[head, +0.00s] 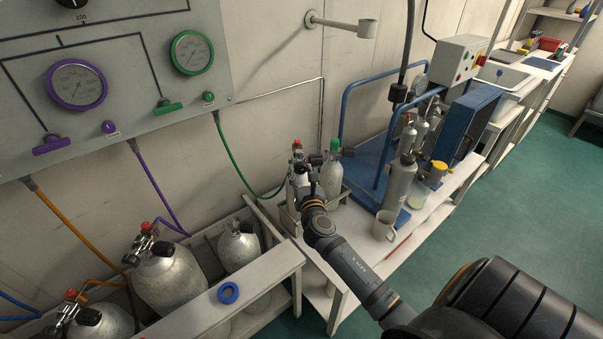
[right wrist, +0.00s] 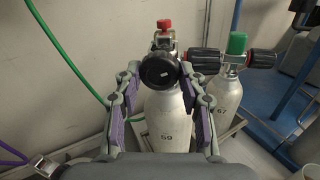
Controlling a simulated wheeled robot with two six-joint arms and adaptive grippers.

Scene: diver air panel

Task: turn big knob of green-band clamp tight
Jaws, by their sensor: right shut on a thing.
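A black round knob (right wrist: 160,71) faces the right wrist camera in front of the valve of a grey cylinder marked 59 (right wrist: 168,122). My right gripper (right wrist: 160,76) has its purple-padded fingers on either side of the knob and is shut on it. In the head view the right gripper (head: 304,182) reaches the cylinder's top and hides much of the valve and clamp. A green hose (head: 236,163) runs from the panel down towards this cylinder. I cannot make out a green band on the clamp. My left gripper is not in view.
A cylinder marked 67 with a green cap (right wrist: 236,43) stands close on the right. A white mug (head: 384,226) and a grey bottle (head: 400,180) stand on the bench nearby. A blue ring (head: 228,292) lies on the rack's front board. Several cylinders stand at left.

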